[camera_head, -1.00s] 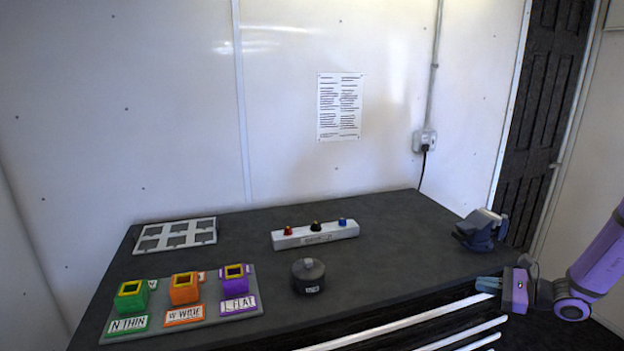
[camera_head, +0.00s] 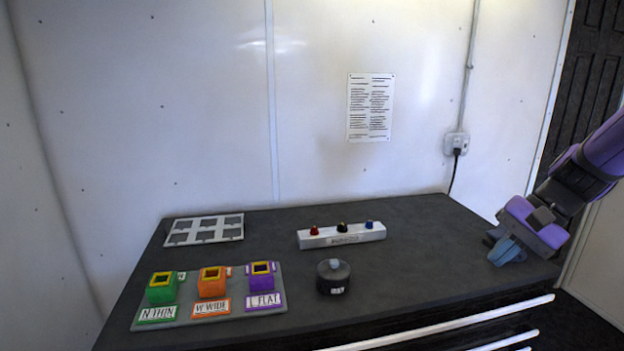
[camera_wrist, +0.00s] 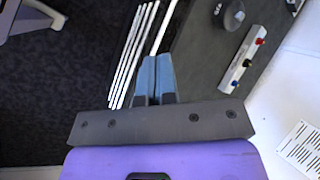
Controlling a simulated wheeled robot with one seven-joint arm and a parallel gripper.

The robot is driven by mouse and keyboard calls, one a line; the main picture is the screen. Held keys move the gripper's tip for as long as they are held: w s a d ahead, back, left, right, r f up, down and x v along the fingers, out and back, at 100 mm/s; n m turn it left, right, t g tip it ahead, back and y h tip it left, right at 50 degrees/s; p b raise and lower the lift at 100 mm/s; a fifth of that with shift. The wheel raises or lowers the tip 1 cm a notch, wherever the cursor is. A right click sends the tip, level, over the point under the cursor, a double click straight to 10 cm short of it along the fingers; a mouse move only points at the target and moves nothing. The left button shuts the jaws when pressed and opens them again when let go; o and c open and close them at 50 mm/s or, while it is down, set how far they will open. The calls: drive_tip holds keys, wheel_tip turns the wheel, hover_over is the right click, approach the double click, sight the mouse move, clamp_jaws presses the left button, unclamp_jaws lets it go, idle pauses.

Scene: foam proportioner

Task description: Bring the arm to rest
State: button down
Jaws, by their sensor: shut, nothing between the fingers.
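My gripper (camera_head: 506,250) is at the right end of the dark workbench (camera_head: 420,268) in the head view, with the purple arm reaching in from the right edge. In the wrist view its two blue-grey fingers (camera_wrist: 154,80) lie together, shut with nothing between them. They point along the bench front. The bench-end device seen earlier at the right is mostly or wholly hidden behind my gripper.
Green (camera_head: 161,288), orange (camera_head: 212,282) and purple (camera_head: 262,275) blocks stand on a labelled tray. A dark round pot (camera_head: 333,277), a white strip with three knobs (camera_head: 341,235) and a grey slotted frame (camera_head: 204,229) also stand on the bench. Drawer handles (camera_head: 450,322) line its front.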

drive_tip(key=s+a+r+n+t+h, duration=0.1)
drive_tip(key=s+r+n+t+h, duration=0.1)
drive_tip(key=s+r, duration=0.3)
drive_tip(key=s+a+r+n+t+h, duration=0.1)
drive_tip(key=s+r+n+h, duration=0.3)
drive_tip(key=s, duration=0.6)
drive_tip(key=shift+s+r+n+t+h, duration=0.2)
drive_tip(key=shift+r+n+t+h, duration=0.1)
drive_tip(key=shift+r+n+t, duration=0.5)
drive_tip(key=shift+a, duration=0.1)
